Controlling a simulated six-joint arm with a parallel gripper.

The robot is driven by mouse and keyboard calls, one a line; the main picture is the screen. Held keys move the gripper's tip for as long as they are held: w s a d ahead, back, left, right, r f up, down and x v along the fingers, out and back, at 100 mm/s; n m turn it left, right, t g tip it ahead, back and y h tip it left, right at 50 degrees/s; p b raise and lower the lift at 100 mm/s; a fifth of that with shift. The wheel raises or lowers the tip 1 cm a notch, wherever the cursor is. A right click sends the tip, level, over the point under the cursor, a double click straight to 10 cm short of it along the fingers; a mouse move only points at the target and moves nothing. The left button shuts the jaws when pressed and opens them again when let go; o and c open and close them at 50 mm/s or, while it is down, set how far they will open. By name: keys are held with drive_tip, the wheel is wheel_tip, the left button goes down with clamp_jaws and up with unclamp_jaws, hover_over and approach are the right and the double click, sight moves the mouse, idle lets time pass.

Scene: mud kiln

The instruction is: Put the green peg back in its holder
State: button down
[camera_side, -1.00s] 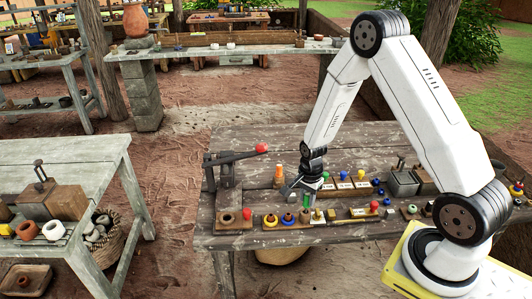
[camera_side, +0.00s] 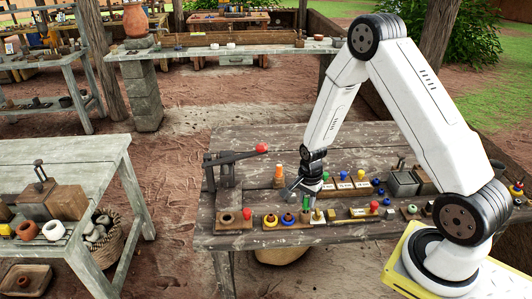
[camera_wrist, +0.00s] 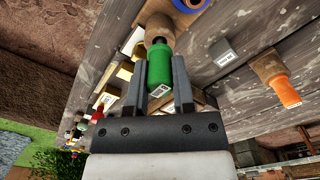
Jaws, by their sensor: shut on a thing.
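The green peg (camera_wrist: 160,70) is between the two fingers of my gripper (camera_wrist: 160,88), which is shut on it. In the side view the peg (camera_side: 306,203) shows as a small green piece just below my gripper (camera_side: 309,190), low over the front part of the table. In the wrist view a tan wooden piece (camera_wrist: 157,22) lies right beyond the far end of the peg. It looks like a holder, but I cannot tell whether the peg's end is inside it or only in front of it.
An orange peg (camera_wrist: 287,93) stands in a wooden holder to the right in the wrist view; it shows behind my gripper in the side view (camera_side: 279,170). A blue ring (camera_wrist: 190,4) is near. A red-knobbed lever (camera_side: 262,148) stands at the left. Coloured parts crowd the table's front.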

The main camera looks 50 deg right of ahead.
drive_tip(key=shift+f, duration=1.05)
idle(1.4)
unclamp_jaws()
drive_tip(key=shift+r, duration=0.2)
idle(0.7)
drive_tip(key=shift+r, duration=3.35)
